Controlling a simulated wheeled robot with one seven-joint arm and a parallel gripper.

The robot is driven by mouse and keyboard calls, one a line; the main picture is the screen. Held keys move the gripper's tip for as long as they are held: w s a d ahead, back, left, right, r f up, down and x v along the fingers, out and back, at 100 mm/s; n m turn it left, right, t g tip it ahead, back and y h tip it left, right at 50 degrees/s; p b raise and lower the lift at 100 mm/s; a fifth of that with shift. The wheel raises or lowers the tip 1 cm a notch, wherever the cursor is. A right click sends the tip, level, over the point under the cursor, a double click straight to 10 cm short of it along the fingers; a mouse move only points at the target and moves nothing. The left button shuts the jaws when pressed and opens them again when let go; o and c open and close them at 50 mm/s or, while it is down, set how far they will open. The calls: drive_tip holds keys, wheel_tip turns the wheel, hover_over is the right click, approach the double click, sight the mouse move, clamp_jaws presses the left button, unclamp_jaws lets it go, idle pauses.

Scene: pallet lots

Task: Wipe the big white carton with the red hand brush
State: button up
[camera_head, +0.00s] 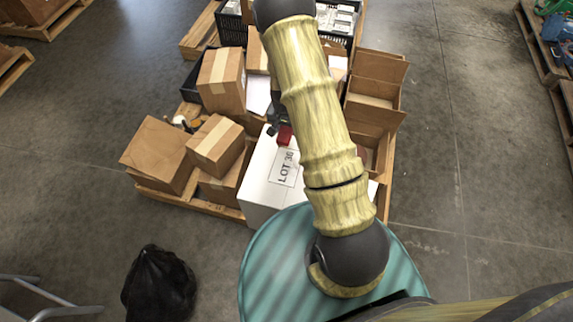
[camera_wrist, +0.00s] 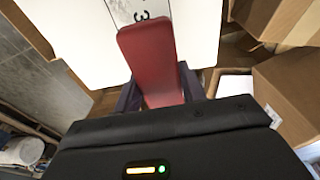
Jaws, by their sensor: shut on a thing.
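My gripper (camera_wrist: 160,98) is shut on the red hand brush (camera_wrist: 150,55), which reaches out over the carton's top and covers part of the label. The brush also shows as a small red block (camera_head: 284,135) in the head view, at the far edge of the carton. Its underside is hidden, so I cannot tell whether it touches the carton. My arm hides the carton's right part.
Brown cartons (camera_head: 215,145) crowd the pallet (camera_head: 212,207) left of the white carton. An open brown box (camera_head: 375,85) stands to the right. A black bag (camera_head: 160,285) lies on the floor at front left.

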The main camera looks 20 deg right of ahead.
drive_tip(key=a+r+n, duration=0.5)
drive_tip(key=r+n, duration=0.1)
drive_tip(key=r, duration=0.3)
drive_tip(key=shift+s+n+y, duration=0.4)
